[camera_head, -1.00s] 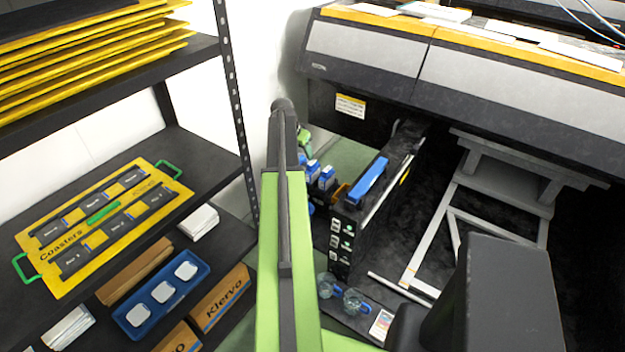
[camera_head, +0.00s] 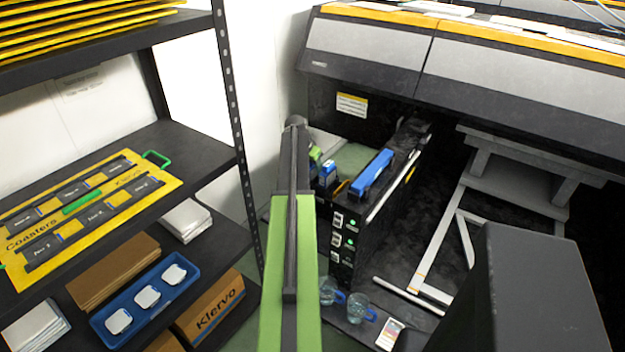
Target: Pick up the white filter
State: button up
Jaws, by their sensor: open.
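I cannot make out a white filter for certain in this view. A blue tray (camera_head: 110,340) on the lower left shelf holds three small white rounded-square pieces; the middle one (camera_head: 147,297) lies flat. Blue-and-white ink bottles (camera_head: 328,173) stand behind the black unit, partly hidden by my green arm (camera_head: 287,265). My arm rises through the middle of the view with its dark far end near the white wall. My gripper does not show.
A shelf post (camera_head: 236,140) stands left of my arm. A black unit with a blue handle (camera_head: 371,174) stands right. A large printer (camera_head: 370,55) overhangs.

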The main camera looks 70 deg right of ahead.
grip_shut()
dwell(0.3)
notch_tip(320, 180, up, 10)
jog(key=p, duration=1)
jog(key=shift+r+p, duration=0.15)
jog(key=shift+p, duration=0.2)
jog(key=s+a, duration=1.2)
jog(key=a, duration=0.1)
jog(key=shift+a+f, duration=0.2)
jog(key=shift+a, duration=0.05)
